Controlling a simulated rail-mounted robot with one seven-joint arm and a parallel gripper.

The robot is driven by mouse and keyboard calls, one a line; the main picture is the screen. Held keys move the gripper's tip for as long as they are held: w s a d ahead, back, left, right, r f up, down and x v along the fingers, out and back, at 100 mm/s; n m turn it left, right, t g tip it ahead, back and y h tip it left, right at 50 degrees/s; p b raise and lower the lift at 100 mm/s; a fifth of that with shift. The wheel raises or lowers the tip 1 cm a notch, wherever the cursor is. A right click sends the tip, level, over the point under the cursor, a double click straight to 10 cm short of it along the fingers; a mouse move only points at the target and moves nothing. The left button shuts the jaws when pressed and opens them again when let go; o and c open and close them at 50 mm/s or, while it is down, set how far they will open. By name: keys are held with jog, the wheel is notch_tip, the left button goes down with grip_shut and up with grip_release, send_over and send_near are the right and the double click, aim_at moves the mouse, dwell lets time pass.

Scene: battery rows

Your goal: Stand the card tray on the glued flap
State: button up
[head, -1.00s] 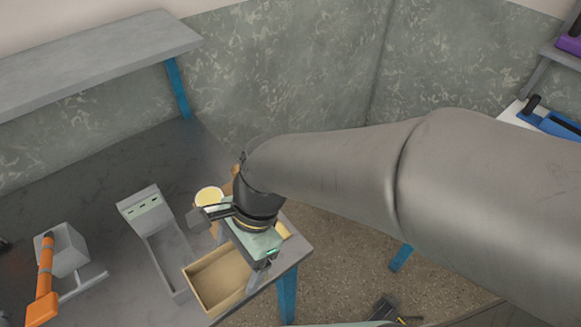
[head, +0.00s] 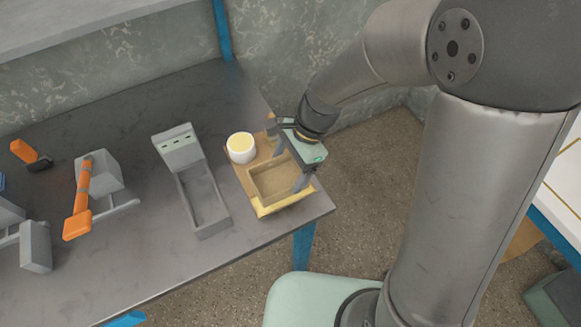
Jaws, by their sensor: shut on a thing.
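The card tray (head: 259,184) is a shallow, open tan cardboard box near the right end of the grey table. My gripper (head: 295,160) is over its far right side, fingers down and shut on the tray. The tray looks level, over a flat tan card piece (head: 240,170). A pale yellow strip, seemingly the glued flap (head: 286,203), shows along the tray's front edge. I cannot tell whether the tray touches it or is slightly above. The gripper hides the tray's far right wall.
A white pot with a yellow top (head: 241,148) stands close behind the tray on the left. A grey long holder (head: 203,200) lies to its left. Farther left are a grey block with an orange tool (head: 83,195). The table's right edge (head: 325,208) is close to the tray.

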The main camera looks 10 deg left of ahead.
aim_at(289, 176)
jog(key=shift+w+f, duration=0.2)
jog(key=shift+f, duration=1.6)
jog(key=shift+f+b, duration=0.2)
jog(key=shift+b, duration=0.1)
jog(key=o, duration=0.9)
jog(key=shift+r, duration=0.15)
